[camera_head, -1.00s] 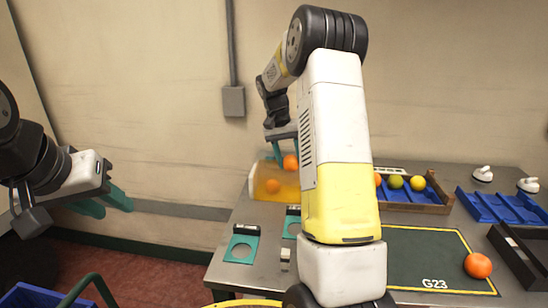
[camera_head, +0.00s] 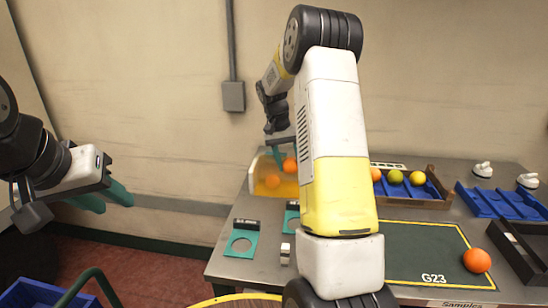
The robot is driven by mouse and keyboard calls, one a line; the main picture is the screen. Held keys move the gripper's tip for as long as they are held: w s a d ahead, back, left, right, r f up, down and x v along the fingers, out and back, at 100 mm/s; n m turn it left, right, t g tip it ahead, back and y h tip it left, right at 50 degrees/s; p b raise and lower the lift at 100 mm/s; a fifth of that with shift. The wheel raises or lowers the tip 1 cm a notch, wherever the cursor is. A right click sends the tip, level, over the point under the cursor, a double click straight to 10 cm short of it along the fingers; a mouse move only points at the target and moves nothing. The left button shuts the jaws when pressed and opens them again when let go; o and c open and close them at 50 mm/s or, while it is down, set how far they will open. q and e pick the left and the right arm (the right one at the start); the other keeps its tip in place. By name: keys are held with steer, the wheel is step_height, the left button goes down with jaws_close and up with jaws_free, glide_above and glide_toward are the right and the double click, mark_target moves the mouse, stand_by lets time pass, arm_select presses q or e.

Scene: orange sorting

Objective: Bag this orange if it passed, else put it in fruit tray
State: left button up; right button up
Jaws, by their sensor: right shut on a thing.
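My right gripper (camera_head: 282,158) is shut on an orange (camera_head: 290,165) at the back left of the table, partly hidden behind my arm. The held orange is right by a yellowish see-through bag (camera_head: 259,184) that lies on the table; I cannot tell whether it is inside. Another orange (camera_head: 272,181) shows in the bag. A wooden tray with blue compartments (camera_head: 420,202) holds an orange and yellowish fruits. My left gripper (camera_head: 112,198) is empty and open, off to the left of the table.
A loose orange (camera_head: 477,260) sits at the right of the dark green mat (camera_head: 425,250) marked G23. Teal ring gauges (camera_head: 241,241) lie at the table's left front. Blue trays (camera_head: 500,204) and a dark box (camera_head: 522,255) stand at the right.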

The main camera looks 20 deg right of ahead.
mark_target(289, 171)
steer(key=shift+f, duration=1.7)
steer(key=o, duration=1.5)
steer(key=shift+c, duration=0.2)
steer(key=shift+r, duration=4)
